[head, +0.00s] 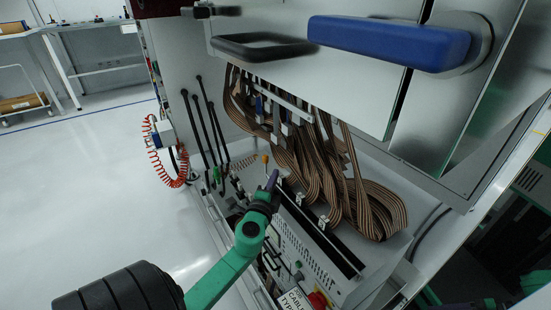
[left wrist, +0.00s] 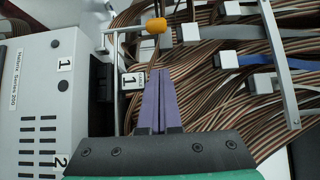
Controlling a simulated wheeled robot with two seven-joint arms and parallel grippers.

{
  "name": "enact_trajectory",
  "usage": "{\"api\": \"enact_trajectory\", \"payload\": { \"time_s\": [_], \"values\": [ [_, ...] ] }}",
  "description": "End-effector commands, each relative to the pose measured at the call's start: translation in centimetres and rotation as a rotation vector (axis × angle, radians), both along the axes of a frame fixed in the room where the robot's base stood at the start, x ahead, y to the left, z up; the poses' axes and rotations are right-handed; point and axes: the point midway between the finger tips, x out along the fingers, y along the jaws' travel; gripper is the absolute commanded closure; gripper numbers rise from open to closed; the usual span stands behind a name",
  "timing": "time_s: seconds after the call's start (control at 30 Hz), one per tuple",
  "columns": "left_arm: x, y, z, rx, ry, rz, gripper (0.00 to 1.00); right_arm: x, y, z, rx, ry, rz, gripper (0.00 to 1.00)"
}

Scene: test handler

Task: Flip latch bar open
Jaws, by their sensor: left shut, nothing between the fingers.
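An orange knob (head: 265,158) stands on a thin stem just beyond my left gripper. In the left wrist view the orange knob (left wrist: 156,25) is at the top centre, beside a thin metal bar (left wrist: 116,32). I cannot tell for certain whether these form the latch bar, or its exact angle. My left gripper (head: 273,180) points up at the machine's lower front. Its purple fingers (left wrist: 160,72) are shut together with nothing between them, their tips apart from the knob in the picture. My right gripper is not clearly seen.
Brown ribbon cables (head: 380,205) hang behind the row of connectors. A large blue handle (head: 390,42) and a black loop handle (head: 263,46) stick out above. A red coiled hose (head: 168,170) hangs at the left. The white floor at left is clear.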

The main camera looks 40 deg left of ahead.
Motion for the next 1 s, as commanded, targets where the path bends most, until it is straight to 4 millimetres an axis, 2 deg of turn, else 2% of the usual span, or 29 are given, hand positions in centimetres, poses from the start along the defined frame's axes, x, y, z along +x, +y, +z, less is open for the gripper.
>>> {"api": "enact_trajectory", "payload": {
  "time_s": [0.37,0.63,0.9,1.0],
  "values": [
    [0.6,0.3,0.0,-0.002,0.001,0.0,1.0,0.0,0.0,0.0,-0.002,0.001,0.0,0.5],
    [5.0,2.5,0.0,-0.001,0.0,0.002,1.0,0.1,0.1,-0.1,0.006,-0.009,-0.003,0.5],
    [9.1,4.7,-0.2,-0.002,0.001,0.001,1.0,-0.1,1.4,-0.7,0.077,-0.09,-0.019,0.5],
    [7.2,5.3,-0.1,0.0,0.005,0.0,1.0,0.0,1.1,-0.3,0.06,-0.074,-0.015,0.5]
  ]
}}
